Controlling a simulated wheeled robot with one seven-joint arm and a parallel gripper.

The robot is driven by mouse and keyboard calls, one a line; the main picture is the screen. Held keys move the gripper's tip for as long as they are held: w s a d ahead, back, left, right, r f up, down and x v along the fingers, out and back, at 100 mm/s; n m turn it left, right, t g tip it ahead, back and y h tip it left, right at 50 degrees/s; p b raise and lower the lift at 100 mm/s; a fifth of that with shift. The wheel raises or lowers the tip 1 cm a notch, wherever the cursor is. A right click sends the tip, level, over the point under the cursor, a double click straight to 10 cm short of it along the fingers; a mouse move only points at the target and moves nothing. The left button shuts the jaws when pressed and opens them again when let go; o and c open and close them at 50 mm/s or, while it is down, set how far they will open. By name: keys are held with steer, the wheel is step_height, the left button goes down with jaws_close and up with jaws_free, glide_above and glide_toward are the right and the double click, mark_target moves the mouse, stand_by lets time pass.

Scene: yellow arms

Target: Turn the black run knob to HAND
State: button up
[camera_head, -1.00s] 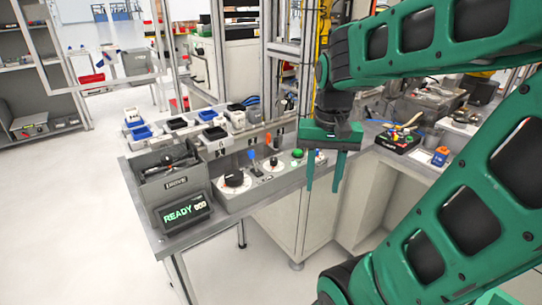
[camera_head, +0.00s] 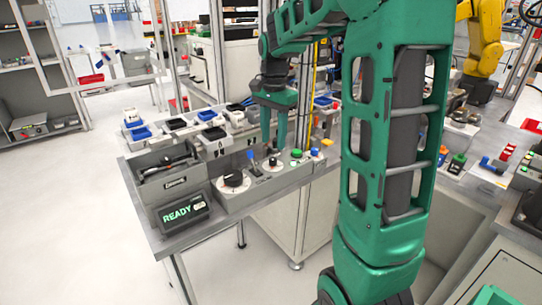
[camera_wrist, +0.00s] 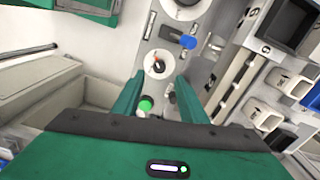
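A grey control panel (camera_head: 234,199) on the bench carries a large black knob on a white dial (camera_head: 233,179) and a smaller black knob on a white dial (camera_head: 273,162). Their labels are too small to read, so I cannot tell which is the run knob. In the wrist view the smaller knob (camera_wrist: 158,65), with an orange mark, lies just beyond and between my fingertips. The larger dial (camera_wrist: 184,5) is cut by the top edge. My gripper (camera_head: 277,148) is open and empty, pointing down over the smaller knob, apparently apart from it.
A blue-tipped lever (camera_head: 252,156) stands between the knobs. A green button (camera_head: 296,153) is right of the smaller knob and shows between my fingers in the wrist view (camera_wrist: 145,104). A lit READY display (camera_head: 184,210) and a grey bin (camera_head: 160,190) stand left. Small trays line the back.

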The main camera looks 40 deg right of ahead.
mark_target(273, 158)
step_height(273, 158, down, 7)
steer(key=shift+r, duration=0.2)
jaws_close()
